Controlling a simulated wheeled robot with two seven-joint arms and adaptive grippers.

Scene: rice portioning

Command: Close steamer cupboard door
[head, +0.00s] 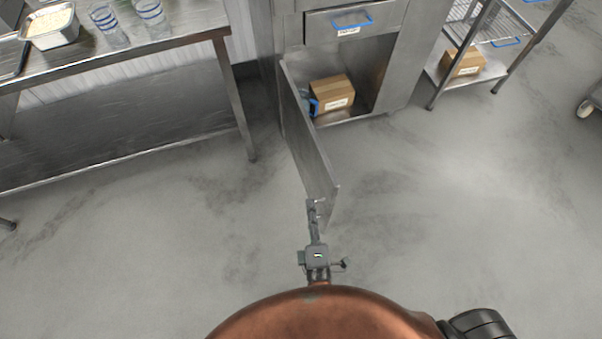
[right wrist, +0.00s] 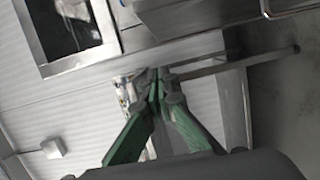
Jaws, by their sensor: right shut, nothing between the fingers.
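The steamer cupboard door (head: 308,150) is a flat metal panel. It stands wide open in the head view, swung out toward me from its hinge side at the left of the opening. The cupboard (head: 372,75) below the drawer is open, and a cardboard box (head: 333,93) and a small blue item sit inside. My right gripper (head: 315,208) is at the near free edge of the door; I cannot tell whether it touches. In the right wrist view its green-sided fingers (right wrist: 158,82) are shut together with nothing between them. My left gripper is not in view.
A steel table (head: 150,47) with a rice tray (head: 50,25) and blue-banded glasses (head: 108,25) stands at the left. A wire rack (head: 480,30) with a box (head: 463,62) on its lower shelf stands at the right. The floor around the door is clear.

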